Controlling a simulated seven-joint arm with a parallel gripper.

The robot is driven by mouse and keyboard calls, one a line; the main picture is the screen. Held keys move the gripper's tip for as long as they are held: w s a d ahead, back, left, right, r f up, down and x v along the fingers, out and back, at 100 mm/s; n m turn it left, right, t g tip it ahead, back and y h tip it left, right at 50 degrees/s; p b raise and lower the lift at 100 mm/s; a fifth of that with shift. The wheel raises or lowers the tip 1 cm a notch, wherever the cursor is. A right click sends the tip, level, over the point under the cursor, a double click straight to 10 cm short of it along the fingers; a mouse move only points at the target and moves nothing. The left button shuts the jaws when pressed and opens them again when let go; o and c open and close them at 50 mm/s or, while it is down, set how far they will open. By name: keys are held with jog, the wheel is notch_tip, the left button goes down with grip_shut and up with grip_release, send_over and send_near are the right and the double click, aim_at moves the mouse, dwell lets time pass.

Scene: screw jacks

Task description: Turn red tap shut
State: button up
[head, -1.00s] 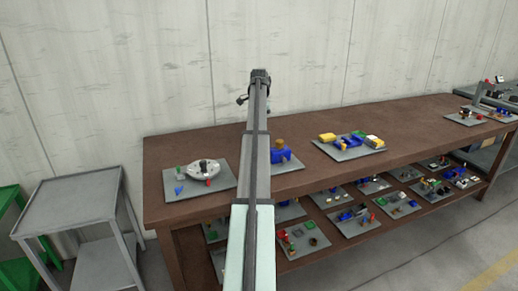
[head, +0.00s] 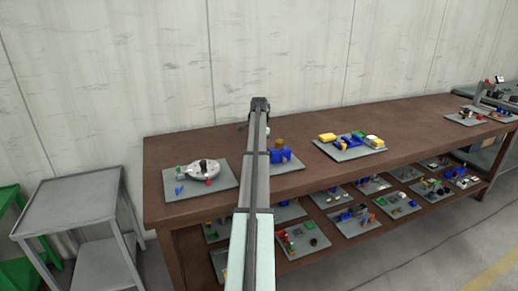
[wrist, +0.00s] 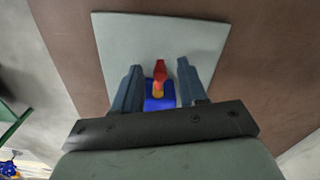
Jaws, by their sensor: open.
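In the wrist view, a red tap (wrist: 160,72) with a small yellow part below it stands on a blue body (wrist: 160,100), on a grey plate (wrist: 115,38). My gripper (wrist: 159,66) is open, with one finger on each side of the tap and visible gaps between. I cannot tell how far above or below the tap the fingertips are. In the head view, a blue piece with a brown top (head: 280,152) shows beside my arm. The red tap is not visible there, and the gripper end is seen only from behind.
On the brown bench (head: 330,180), a left plate (head: 170,193) carries a round grey part (head: 203,169). A right plate (head: 352,154) holds blue and yellow parts. Several more plates lie on the lower shelf. A grey side table (head: 68,200) stands left of the bench.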

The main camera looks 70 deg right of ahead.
grip_shut()
dwell(0.3)
dwell(0.3)
jog(key=n, duration=0.1)
jog(key=s+a+n, duration=0.1)
jog(key=n, duration=0.1)
jog(key=shift+s, duration=0.1)
jog(key=n, duration=0.2)
jog(key=s+n, duration=0.1)
jog(key=n, duration=0.1)
jog(key=shift+s+a, duration=0.15)
jog(key=shift+s, duration=0.05)
jog(key=s+n, duration=0.1)
jog(key=n, duration=0.3)
jog(key=shift+s, duration=0.4)
jog(key=shift+s+d+n, duration=0.15)
jog(key=shift+s+n, duration=0.15)
jog(key=shift+n, duration=0.7)
jog(key=shift+s+d+n, duration=0.15)
jog(key=shift+s+n, duration=0.15)
jog(key=shift+n, duration=0.7)
